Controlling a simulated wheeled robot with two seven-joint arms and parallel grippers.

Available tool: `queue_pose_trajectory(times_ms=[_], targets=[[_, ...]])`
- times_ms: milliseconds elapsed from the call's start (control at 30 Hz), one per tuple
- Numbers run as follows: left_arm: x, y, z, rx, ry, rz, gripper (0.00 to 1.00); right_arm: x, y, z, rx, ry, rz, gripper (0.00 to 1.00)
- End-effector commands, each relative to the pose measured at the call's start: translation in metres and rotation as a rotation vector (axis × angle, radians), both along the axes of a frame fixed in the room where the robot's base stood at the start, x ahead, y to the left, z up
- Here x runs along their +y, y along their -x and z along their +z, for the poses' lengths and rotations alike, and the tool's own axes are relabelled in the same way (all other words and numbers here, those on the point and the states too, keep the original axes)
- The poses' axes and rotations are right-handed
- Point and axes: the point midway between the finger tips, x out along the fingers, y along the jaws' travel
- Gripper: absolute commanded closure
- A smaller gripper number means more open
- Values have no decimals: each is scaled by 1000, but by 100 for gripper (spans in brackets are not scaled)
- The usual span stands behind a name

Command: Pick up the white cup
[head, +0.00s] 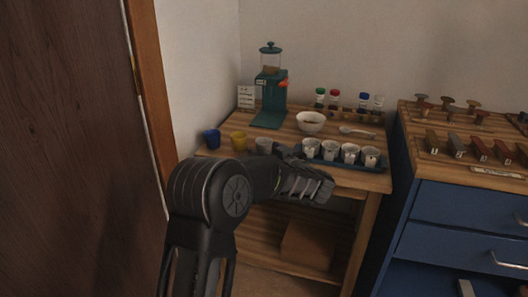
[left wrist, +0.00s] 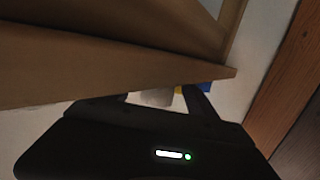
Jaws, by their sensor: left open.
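A plain white cup (head: 264,145) stands near the front edge of the wooden table, right of a yellow cup (head: 239,141) and a blue cup (head: 211,139). My left gripper (head: 286,156) is open, just right of and in front of the white cup, with its fingers partly hidden by my wrist. In the left wrist view the white cup (left wrist: 153,98) shows between the dark fingers, with the yellow cup (left wrist: 180,92) and blue cup (left wrist: 203,86) behind. Whether the fingers touch the cup cannot be told. My right gripper is not in view.
A blue tray (head: 335,164) with several white cups lies right of my gripper. A white bowl (head: 311,124), a scoop (head: 356,131) and a green grinder (head: 270,88) stand behind. A blue drawer cabinet (head: 455,220) is at the right. The table's wooden edge (left wrist: 120,80) is close in the wrist view.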

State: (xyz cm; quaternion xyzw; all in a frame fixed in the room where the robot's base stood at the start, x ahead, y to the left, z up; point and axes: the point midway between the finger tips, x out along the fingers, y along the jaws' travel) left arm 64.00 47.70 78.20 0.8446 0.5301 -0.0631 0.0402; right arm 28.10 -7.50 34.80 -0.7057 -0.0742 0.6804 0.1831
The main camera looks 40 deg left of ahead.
Motion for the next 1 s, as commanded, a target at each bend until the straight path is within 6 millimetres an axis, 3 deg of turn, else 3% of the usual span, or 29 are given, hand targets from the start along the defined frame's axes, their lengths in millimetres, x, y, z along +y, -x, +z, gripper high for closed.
queue_pose_trajectory(times_ms=[167,733,1000], targets=[[15,-7,-3,1,0,1,32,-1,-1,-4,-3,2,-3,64],[15,-7,-3,1,0,0,32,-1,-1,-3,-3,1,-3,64],[15,-7,-3,1,0,0,53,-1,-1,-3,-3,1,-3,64]])
